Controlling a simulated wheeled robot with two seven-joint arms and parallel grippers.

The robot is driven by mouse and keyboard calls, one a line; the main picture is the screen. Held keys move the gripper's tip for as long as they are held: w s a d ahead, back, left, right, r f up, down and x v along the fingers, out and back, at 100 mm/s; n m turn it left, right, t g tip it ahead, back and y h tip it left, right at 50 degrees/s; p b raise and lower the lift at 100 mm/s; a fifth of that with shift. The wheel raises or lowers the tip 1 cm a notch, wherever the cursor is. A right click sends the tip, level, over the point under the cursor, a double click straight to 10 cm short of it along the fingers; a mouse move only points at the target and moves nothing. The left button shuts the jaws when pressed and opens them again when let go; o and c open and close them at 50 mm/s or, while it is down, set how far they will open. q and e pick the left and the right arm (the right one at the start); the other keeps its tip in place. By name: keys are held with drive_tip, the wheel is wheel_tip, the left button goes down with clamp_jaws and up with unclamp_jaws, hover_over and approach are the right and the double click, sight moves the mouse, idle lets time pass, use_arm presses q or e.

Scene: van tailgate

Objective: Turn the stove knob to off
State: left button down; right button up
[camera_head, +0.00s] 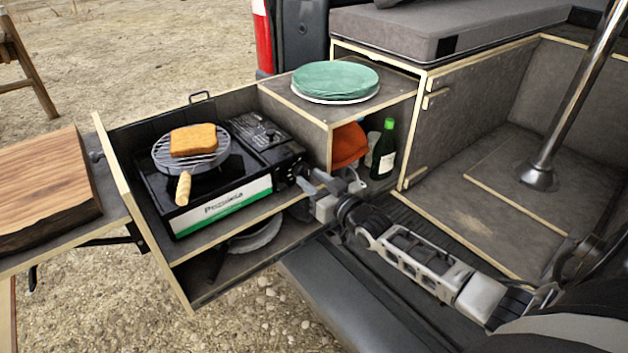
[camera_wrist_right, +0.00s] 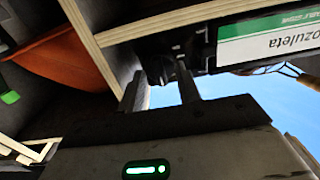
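The black camping stove (camera_head: 215,185) sits in the pulled-out drawer, with its green-and-white label facing front. Its dark knob (camera_head: 290,170) is at the right end of the stove front. The knob also shows in the right wrist view (camera_wrist_right: 160,66). My right gripper (camera_head: 311,180) is right at the knob. In the right wrist view its fingers (camera_wrist_right: 160,90) are apart, with a gap between them, and the knob lies at or just beyond their tips. I cannot tell whether they touch it. My left gripper is not in view.
A round wire grill (camera_head: 216,154) with toast (camera_head: 193,139) is on the stove. Green plates (camera_head: 335,80) sit on the cabinet top. A green bottle (camera_head: 384,150) and an orange item (camera_head: 348,145) stand in the compartment behind my gripper. A wooden board (camera_head: 40,185) is at left.

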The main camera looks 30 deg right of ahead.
drive_tip(key=s+d, duration=0.1)
drive_tip(key=s, duration=1.5)
drive_tip(key=shift+d, duration=0.15)
drive_tip(key=s+a+f+n+g+y, duration=0.1)
drive_tip(key=s+a+f+g, duration=0.3)
drive_tip(key=a, duration=0.6)
drive_tip(key=s+a+f+g, duration=0.3)
drive_tip(key=s+a+f, duration=0.3)
drive_tip(key=a, duration=0.5)
drive_tip(key=shift+a+n+g+y, duration=0.2)
drive_tip(key=shift+n+g+y, duration=0.2)
drive_tip(key=shift+o, duration=0.3)
